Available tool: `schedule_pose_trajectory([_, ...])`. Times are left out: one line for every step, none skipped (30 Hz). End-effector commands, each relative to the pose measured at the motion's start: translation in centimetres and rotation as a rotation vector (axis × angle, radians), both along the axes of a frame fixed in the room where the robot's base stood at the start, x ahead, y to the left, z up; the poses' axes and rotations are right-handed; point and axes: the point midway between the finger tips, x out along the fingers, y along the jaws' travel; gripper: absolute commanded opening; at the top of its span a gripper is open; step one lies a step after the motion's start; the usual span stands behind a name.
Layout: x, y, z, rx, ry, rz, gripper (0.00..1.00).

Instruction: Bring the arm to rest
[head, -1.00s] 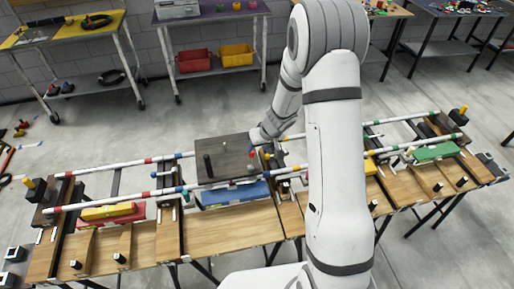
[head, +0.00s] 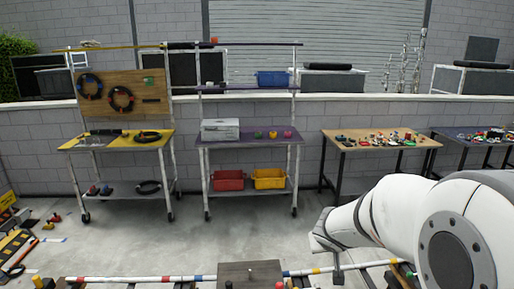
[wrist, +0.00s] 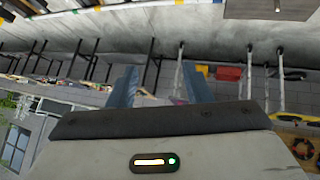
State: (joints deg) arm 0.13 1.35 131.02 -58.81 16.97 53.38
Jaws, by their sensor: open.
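My white arm reaches in from the right of the head view. My gripper (wrist: 160,88) shows in the wrist view with its two blue-grey fingers spread apart and nothing between them. In the head view the wrist end (head: 328,240) hangs above the right part of the workbench rail, apart from it as far as I can see. The fingertips are hard to make out there. The wrist picture is upside down, with the room's shelves and tables behind the fingers.
A striped rail (head: 140,279) and a dark board (head: 250,272) lie along the near bottom edge. Behind are a yellow-topped cart (head: 115,142), a purple-topped cart (head: 250,141) with red (head: 229,180) and yellow (head: 268,179) bins, and a wooden table (head: 380,141). Open floor lies between.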

Motion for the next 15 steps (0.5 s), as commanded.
schedule_pose_trajectory([-2.1, -0.5, 0.6, -0.01, 0.009, -0.034, 0.45])
schedule_pose_trajectory([-3.5, -0.8, 0.9, -0.012, 0.025, -0.053, 0.45])
schedule_pose_trajectory([-5.3, -1.0, 1.2, -0.013, 0.051, -0.072, 0.45])
schedule_pose_trajectory([-6.7, -1.0, 1.3, -0.008, 0.072, -0.084, 0.45])
schedule_pose_trajectory([-8.1, -1.0, 1.4, 0.0, 0.093, -0.093, 0.45])
schedule_pose_trajectory([-10.0, -0.8, 1.4, 0.013, 0.125, -0.099, 0.45])
schedule_pose_trajectory([-11.4, -0.6, 1.4, 0.027, 0.149, -0.1, 0.45])
schedule_pose_trajectory([-12.8, -0.2, 1.3, 0.043, 0.174, -0.098, 0.45])
schedule_pose_trajectory([-14.6, 0.4, 1.1, 0.069, 0.206, -0.089, 0.45])
schedule_pose_trajectory([-15.8, 0.8, 1.0, 0.088, 0.228, -0.078, 0.45])
schedule_pose_trajectory([-17.0, 1.3, 0.8, 0.11, 0.25, -0.067, 0.45])
schedule_pose_trajectory([-18.4, 2.0, 0.6, 0.136, 0.275, -0.047, 0.45])
schedule_pose_trajectory([-19.3, 2.5, 0.5, 0.155, 0.292, -0.032, 0.45])
schedule_pose_trajectory([-20.2, 3.0, 0.3, 0.174, 0.307, -0.017, 0.45])
schedule_pose_trajectory([-21.1, 3.6, 0.2, 0.196, 0.323, 0.003, 0.45])
